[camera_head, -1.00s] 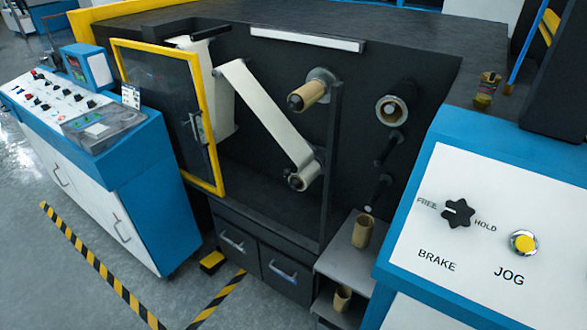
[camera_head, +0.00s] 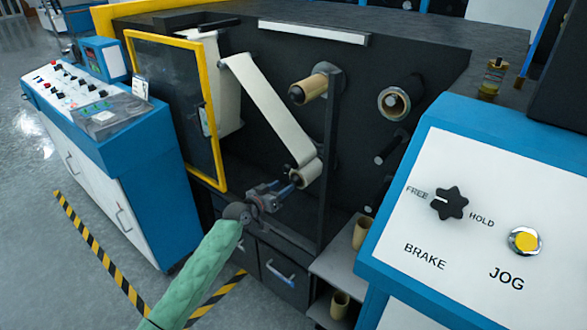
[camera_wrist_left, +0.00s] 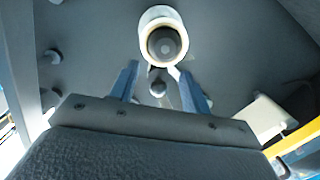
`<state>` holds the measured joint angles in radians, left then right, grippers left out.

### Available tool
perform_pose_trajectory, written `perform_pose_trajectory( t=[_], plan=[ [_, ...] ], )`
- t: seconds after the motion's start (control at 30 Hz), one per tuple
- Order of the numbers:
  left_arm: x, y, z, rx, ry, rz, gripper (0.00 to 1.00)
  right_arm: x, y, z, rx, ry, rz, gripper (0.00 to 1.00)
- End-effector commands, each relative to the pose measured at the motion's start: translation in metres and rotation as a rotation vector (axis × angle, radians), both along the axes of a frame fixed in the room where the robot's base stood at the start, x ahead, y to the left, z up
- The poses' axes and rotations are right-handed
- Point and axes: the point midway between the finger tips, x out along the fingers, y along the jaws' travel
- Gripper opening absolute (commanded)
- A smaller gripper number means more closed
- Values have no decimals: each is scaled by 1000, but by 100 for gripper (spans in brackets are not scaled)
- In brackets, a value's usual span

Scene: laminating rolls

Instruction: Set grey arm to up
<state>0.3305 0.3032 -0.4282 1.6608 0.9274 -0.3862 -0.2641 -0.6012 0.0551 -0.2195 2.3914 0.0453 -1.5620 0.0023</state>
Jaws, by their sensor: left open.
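My left gripper (camera_head: 286,187) reaches in from below in the head view, just under the lower paper roll (camera_head: 306,173). Its blue fingers are open in the left wrist view (camera_wrist_left: 158,76). A small grey rounded knob (camera_wrist_left: 157,88) shows between the fingers there, below the white-rimmed roll end (camera_wrist_left: 163,42). This knob may be the end of the grey arm; I cannot tell for sure, nor whether a finger touches it. In the head view my gripper and the roll hide that spot. My right gripper is in neither view.
A dark upright bar (camera_head: 329,165) stands just right of the roll. A yellow-framed door (camera_head: 214,125) is at left. The blue panel with the BRAKE knob (camera_head: 450,203) and yellow JOG button (camera_head: 525,240) is at right. Drawers (camera_head: 277,274) lie below.

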Motion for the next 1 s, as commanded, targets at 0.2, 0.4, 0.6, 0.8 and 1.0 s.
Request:
perform_pose_trajectory(
  t=[0.2, 0.4, 0.6, 0.8, 1.0],
  plan=[
    [24, 5, 35, -40, -62, 9, 47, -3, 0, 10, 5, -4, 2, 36],
    [39, -5, 40, -46, -66, 8, 47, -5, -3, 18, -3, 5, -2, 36],
    [63, -22, 40, -45, -67, 9, 47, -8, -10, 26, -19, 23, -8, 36],
    [80, -36, 38, -44, -64, 8, 47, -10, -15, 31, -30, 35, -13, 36],
    [87, -41, 38, -43, -66, 9, 47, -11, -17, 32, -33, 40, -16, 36]
  ],
)
